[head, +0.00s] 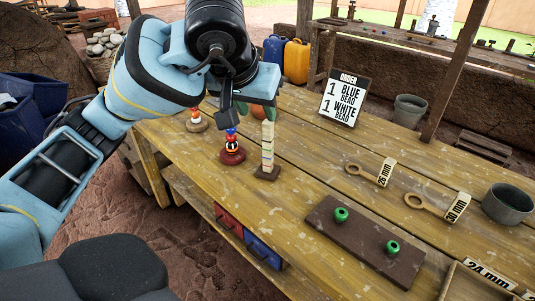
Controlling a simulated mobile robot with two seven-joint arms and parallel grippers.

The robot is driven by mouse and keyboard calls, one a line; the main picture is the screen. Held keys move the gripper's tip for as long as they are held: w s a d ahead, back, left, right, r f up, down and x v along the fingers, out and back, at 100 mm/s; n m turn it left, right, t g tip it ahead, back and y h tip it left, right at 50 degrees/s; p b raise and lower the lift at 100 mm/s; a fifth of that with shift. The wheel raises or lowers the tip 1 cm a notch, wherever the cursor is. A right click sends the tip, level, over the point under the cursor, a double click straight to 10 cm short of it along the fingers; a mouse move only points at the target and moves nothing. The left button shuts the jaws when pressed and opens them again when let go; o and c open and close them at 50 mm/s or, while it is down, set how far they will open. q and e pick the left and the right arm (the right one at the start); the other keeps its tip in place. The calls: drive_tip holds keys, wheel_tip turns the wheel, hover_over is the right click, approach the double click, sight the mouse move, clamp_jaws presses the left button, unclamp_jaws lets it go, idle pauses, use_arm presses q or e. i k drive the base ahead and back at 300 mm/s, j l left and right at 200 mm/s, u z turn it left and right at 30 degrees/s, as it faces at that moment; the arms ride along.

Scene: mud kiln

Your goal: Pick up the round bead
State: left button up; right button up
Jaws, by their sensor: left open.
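My left gripper (232,110) points down, open, just above a bead stack on a round dark red base (232,157). The stack shows a blue bead (231,131) on top, with red, white and dark beads below. The gripper appears empty; whether its fingers flank the top bead I cannot tell. Two green beads, a left one (341,214) and a right one (392,247), sit apart on a dark brown board (350,240). Which bead is the round bead is not clear. My right gripper is not in view.
A pale upright post (268,146) stands close right of the stack. Another stack (195,121) and an orange object (258,111) are behind. An order sign (345,97), two ring gauges (368,173) (436,205) and a grey pot (508,204) stand rightward. The table's middle is clear.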

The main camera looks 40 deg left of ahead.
sight(230, 132)
drive_tip(key=u, duration=1.3)
